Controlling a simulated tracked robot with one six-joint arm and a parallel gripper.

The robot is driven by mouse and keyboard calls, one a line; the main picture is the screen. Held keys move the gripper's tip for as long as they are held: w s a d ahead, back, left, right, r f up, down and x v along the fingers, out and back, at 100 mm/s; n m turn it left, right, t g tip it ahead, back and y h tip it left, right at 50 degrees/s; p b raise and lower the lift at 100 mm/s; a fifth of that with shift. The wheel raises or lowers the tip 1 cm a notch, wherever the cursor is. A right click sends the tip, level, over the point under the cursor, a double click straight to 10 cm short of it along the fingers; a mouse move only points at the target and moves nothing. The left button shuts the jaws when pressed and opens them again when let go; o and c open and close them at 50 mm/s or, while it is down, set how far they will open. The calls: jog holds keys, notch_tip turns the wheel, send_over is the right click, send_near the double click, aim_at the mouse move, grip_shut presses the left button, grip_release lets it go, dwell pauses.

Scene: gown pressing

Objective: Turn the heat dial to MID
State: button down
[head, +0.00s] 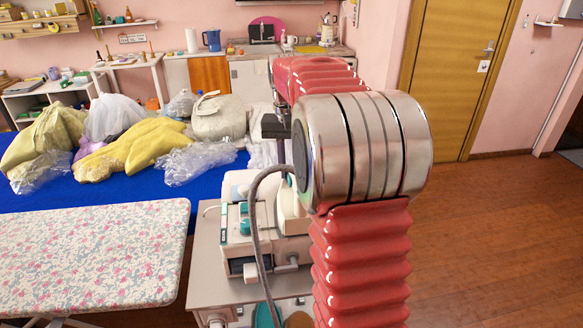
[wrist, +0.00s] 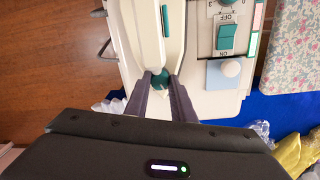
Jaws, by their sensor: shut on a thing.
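My gripper (wrist: 161,83) is shut on a small round teal dial (wrist: 160,76) on the white iron (wrist: 145,35). One grey finger stands on each side of the dial. No MID mark or pointer can be read on it in the wrist view, and the fingers cover part of it. The iron rests on a pale steam station (wrist: 213,92), which also shows in the head view (head: 240,244).
A grey hose (head: 257,215) arches over the station. A floral ironing board (head: 90,255) lies left; bagged clothes (head: 140,145) cover the blue table (head: 150,195).

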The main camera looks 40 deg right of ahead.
jog(key=shift+m, duration=1.5)
jog(key=c, duration=1.5)
grip_release()
jog(key=r, duration=1.3)
jog(key=shift+w+a+r, duration=0.15)
jog(key=shift+w+r, duration=0.05)
jog(key=shift+r, duration=0.15)
